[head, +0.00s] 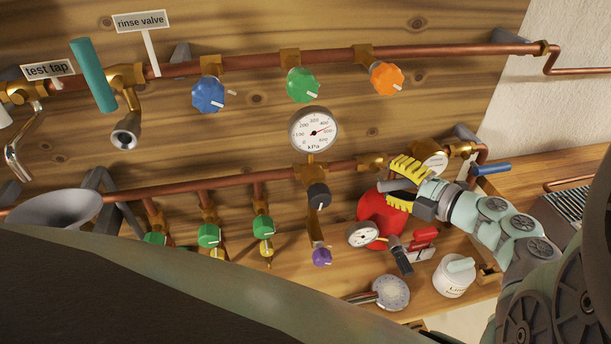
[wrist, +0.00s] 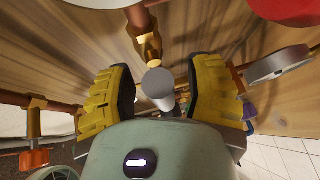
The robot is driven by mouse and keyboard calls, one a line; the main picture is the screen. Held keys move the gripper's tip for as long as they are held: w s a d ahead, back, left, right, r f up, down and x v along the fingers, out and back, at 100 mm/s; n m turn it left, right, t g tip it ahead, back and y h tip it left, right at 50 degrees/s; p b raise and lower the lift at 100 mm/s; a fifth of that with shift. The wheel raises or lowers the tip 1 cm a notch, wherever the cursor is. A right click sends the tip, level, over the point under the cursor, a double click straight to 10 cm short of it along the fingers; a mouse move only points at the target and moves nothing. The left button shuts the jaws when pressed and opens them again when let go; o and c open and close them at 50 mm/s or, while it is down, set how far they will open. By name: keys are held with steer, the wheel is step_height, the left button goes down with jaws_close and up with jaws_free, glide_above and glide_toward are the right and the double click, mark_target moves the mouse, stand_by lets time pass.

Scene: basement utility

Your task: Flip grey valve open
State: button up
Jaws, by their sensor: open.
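The grey valve handle (head: 393,186) is a short grey bar by the lower copper pipe, right of centre in the head view. In the wrist view its round grey end (wrist: 158,84) faces the camera, below a brass fitting (wrist: 148,45). My gripper (head: 402,181) is open, with one yellow-padded finger above the handle and one below it. In the wrist view the gripper (wrist: 161,92) has a finger on each side of the handle, with gaps visible. The gripper partly hides the valve body in the head view.
A red round tank (head: 377,218) sits just below the gripper. A pressure gauge (head: 363,235) and a red-handled part (head: 424,234) are near it. A blue lever (head: 491,168) is to the right. A white jar (head: 454,277) and shower head (head: 391,292) are on the bench.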

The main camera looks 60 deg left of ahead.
steer(key=v, duration=1.1)
steer(key=shift+d, duration=0.2)
